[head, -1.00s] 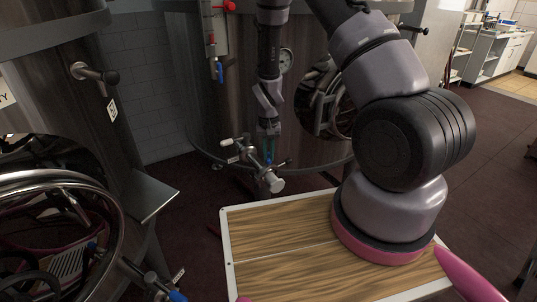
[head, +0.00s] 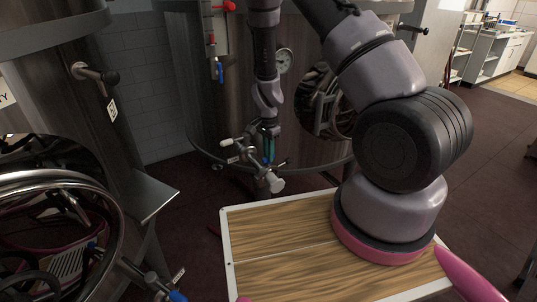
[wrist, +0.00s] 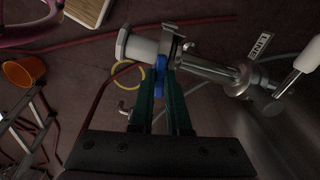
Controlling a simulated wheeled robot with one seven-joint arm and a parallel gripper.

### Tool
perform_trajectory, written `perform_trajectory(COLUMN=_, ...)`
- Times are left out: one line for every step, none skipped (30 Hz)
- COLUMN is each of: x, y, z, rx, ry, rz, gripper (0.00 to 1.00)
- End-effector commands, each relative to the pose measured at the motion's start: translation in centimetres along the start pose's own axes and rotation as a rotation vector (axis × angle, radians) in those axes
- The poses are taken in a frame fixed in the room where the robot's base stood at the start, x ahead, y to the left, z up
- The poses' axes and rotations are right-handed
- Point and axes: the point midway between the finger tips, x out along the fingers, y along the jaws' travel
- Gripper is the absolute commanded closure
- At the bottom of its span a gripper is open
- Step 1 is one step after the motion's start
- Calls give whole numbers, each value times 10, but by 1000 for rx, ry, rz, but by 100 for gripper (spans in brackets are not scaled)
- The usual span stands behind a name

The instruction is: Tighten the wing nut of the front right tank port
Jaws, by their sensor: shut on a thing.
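The tank port (head: 247,155) is a steel pipe fitting low on the front of the middle tank (head: 310,150). It has a pale cap (head: 274,184) on its near end, which also shows in the wrist view (wrist: 138,46). A clamp (wrist: 168,40) sits around the joint, with a blue wing nut (wrist: 160,66) on it. My gripper (head: 267,157) comes down from above. In the wrist view its teal fingers (wrist: 161,76) are shut on the wing nut and hide part of it.
A tag reading LINE (wrist: 258,46) and a white-handled valve (wrist: 311,53) are beside the port. An orange bucket (wrist: 24,71), a yellow ring (wrist: 128,75) and hoses lie on the floor. Another tank (head: 100,130) with a steel shelf (head: 152,192) stands at left.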

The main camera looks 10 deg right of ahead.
Motion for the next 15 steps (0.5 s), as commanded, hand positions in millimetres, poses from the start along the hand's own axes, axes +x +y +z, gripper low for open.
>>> perform_trajectory(x=-1, y=-1, z=0, rx=19, ry=1, rz=-3, gripper=100)
perform_trajectory(x=-1, y=-1, z=-1, rx=30, ry=1, rz=-3, gripper=100)
perform_trajectory(x=-1, y=-1, z=-1, rx=42, ry=1, rz=-3, gripper=100)
perform_trajectory(x=-1, y=-1, z=-1, rx=49, ry=1, rz=-3, gripper=100)
perform_trajectory(x=-1, y=-1, z=-1, rx=55, ry=1, rz=-2, gripper=100)
perform_trajectory(x=-1, y=-1, z=-1, rx=63, ry=1, rz=-2, gripper=100)
perform_trajectory(x=-1, y=-1, z=-1, rx=68, ry=1, rz=-2, gripper=100)
perform_trajectory(x=-1, y=-1, z=-1, rx=72, ry=1, rz=-2, gripper=100)
perform_trajectory(x=-1, y=-1, z=-1, rx=76, ry=1, rz=-2, gripper=100)
perform_trajectory(x=-1, y=-1, z=-1, rx=78, ry=1, rz=-2, gripper=100)
perform_trajectory(x=-1, y=-1, z=-1, rx=80, ry=1, rz=-2, gripper=100)
perform_trajectory(x=-1, y=-1, z=-1, rx=82, ry=1, rz=-2, gripper=100)
perform_trajectory(x=-1, y=-1, z=-1, rx=82, ry=1, rz=-2, gripper=100)
perform_trajectory(x=-1, y=-1, z=-1, rx=82, ry=1, rz=-2, gripper=100)
perform_trajectory(x=-1, y=-1, z=-1, rx=82, ry=1, rz=-2, gripper=100)
